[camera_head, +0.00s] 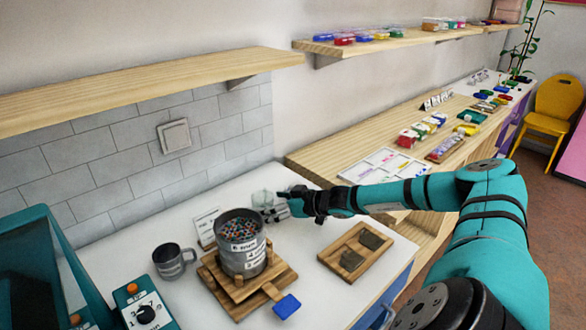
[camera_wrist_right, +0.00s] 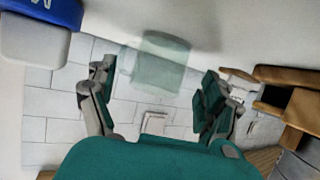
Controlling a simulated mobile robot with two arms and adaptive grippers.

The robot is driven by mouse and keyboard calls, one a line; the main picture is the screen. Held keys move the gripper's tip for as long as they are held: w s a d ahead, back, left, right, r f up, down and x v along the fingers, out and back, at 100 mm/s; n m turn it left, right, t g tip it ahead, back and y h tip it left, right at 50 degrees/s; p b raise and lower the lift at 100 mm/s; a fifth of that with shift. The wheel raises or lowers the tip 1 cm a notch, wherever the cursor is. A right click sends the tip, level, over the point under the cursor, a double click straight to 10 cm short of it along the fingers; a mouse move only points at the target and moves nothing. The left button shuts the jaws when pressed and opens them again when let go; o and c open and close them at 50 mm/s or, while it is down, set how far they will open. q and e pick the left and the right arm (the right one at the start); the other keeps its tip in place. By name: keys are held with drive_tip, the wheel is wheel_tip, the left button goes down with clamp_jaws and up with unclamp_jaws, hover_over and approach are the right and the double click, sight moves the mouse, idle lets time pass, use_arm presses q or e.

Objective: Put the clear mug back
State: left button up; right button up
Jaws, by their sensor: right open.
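The clear mug (camera_head: 263,198) is a small see-through cup on the white counter, behind the pot and near the wall. My right gripper (camera_head: 291,203) reaches in from the right, with its fingers beside the mug and partly overlapping it in the head view. In the right wrist view the clear mug (camera_wrist_right: 157,64) shows pale green between and just beyond the open fingers of the right gripper (camera_wrist_right: 157,85). The fingers look apart from it. My left gripper is not in view.
A bead-filled pot (camera_head: 241,262) stands on a wooden stand close to the gripper, with a label card (camera_head: 206,225) behind. A dark grey mug (camera_head: 171,263) is left. A wooden tray (camera_head: 337,258) with two dark blocks is right. A shelf (camera_head: 150,85) is above.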

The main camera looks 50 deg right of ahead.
drive_tip(key=b+v, duration=0.3)
drive_tip(key=v, duration=0.5)
drive_tip(key=shift+s+r, duration=0.2)
drive_tip(key=shift+s, duration=0.2)
drive_tip(key=shift+d, duration=0.1)
